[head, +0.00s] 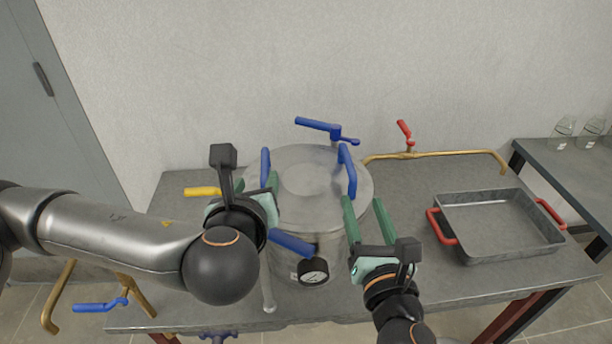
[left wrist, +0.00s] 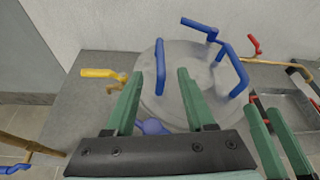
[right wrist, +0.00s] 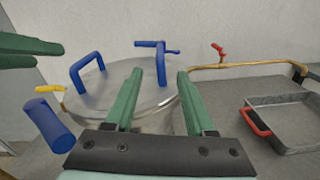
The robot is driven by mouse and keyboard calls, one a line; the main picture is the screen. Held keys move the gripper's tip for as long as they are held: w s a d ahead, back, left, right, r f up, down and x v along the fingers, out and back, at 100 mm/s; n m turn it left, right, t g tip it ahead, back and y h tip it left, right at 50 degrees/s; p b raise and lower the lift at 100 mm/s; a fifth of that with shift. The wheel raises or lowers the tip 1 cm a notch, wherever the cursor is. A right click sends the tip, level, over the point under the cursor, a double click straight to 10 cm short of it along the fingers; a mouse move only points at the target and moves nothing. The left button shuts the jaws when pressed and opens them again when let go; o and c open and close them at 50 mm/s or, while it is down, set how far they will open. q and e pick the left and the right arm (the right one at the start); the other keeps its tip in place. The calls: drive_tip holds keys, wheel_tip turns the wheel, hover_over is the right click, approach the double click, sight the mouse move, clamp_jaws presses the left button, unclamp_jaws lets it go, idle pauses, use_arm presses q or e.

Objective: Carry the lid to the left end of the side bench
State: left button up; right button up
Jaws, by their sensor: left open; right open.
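The round steel lid (head: 308,180) sits on the steel vessel (head: 330,243) on the bench. It has two upright blue handles, a left one (head: 265,163) and a right one (head: 349,175). My left gripper (head: 256,184) is open at the left handle, which shows between its fingers in the left wrist view (left wrist: 160,68). My right gripper (head: 363,202) is open near the right handle, which shows between its fingertips in the right wrist view (right wrist: 161,63). I cannot tell whether either gripper touches its handle.
A grey tray (head: 500,254) with red handles stands on the bench at right. A brass pipe with a red lever (head: 405,131) runs behind. A side bench (head: 575,172) with glass flasks (head: 589,131) is at far right. A pressure gauge (head: 313,271) and blue levers surround the vessel.

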sight(264, 160)
use_arm(q)
drive_tip(key=x, duration=1.2)
drive_tip(key=shift+w+d+f, duration=0.1)
drive_tip(key=shift+w, duration=0.2)
use_arm(e)
drive_tip(key=w, duration=0.4)
drive_tip(key=w+a, duration=0.1)
drive_tip(key=w, duration=0.7)
drive_tip(key=shift+w+a, duration=0.25)
use_arm(q)
drive_tip(key=shift+c, duration=0.4)
use_arm(e)
drive_tip(key=shift+c, duration=0.4)
use_arm(q)
clamp_jaws()
use_arm(e)
clamp_jaws()
use_arm(q)
drive_tip(key=shift+r, duration=0.25)
use_arm(e)
drive_tip(key=shift+r, duration=0.2)
